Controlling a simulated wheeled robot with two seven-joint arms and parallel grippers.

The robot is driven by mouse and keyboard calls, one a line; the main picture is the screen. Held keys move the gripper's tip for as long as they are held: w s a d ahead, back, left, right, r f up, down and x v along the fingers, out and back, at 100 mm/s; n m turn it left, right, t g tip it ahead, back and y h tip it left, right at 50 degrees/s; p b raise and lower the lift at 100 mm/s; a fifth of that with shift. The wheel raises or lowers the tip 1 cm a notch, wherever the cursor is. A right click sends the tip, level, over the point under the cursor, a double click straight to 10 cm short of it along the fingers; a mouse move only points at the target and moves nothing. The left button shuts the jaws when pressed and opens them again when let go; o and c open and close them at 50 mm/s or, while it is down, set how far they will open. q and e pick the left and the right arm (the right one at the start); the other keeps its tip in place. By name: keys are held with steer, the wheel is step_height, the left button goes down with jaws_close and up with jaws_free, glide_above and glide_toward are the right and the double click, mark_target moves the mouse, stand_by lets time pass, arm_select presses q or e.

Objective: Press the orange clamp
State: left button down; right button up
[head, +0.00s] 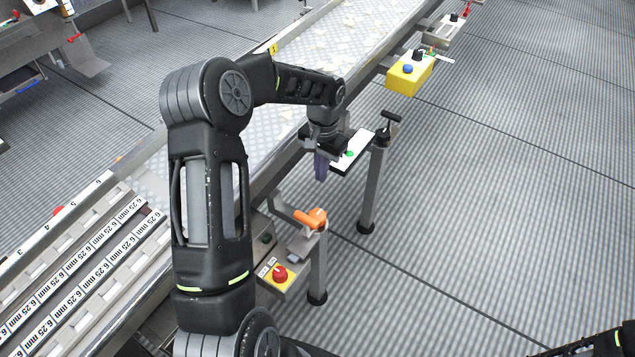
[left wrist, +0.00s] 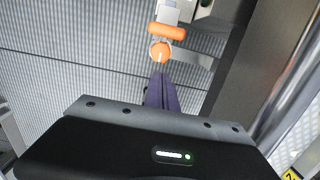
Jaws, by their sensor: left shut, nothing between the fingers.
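The orange clamp (head: 312,219) is a small orange handle on a metal bracket at the conveyor's near side. It also shows at the top of the left wrist view (left wrist: 162,42), just beyond the fingertips. My left gripper (head: 321,172) points down beside the conveyor, above and farther along than the clamp in the head view. Its purple fingers (left wrist: 159,92) are shut and empty, and in the wrist view they appear close to the clamp's orange end. I cannot tell the exact gap, but the head view shows them apart. My right gripper is not in view; only part of that arm shows at lower right.
A red button on a yellow box (head: 280,275) sits just below the clamp. A yellow box with a blue button (head: 410,74) is farther along. Floor at right is clear.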

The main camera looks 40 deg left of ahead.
mark_target(310, 223)
arm_select(q)
steer(key=f, duration=0.6)
steer(key=f+p, duration=0.1)
steer(key=f, duration=0.2)
steer(key=shift+s+f, duration=0.15)
steer(key=shift+s, duration=0.1)
steer(key=s+p, duration=0.1)
steer(key=s, duration=0.2)
steer(key=shift+s+f, duration=0.1)
steer(key=shift+s, duration=0.1)
steer(key=shift+s+f, duration=0.2)
steer(key=shift+s, duration=0.05)
steer(key=shift+w, duration=0.1)
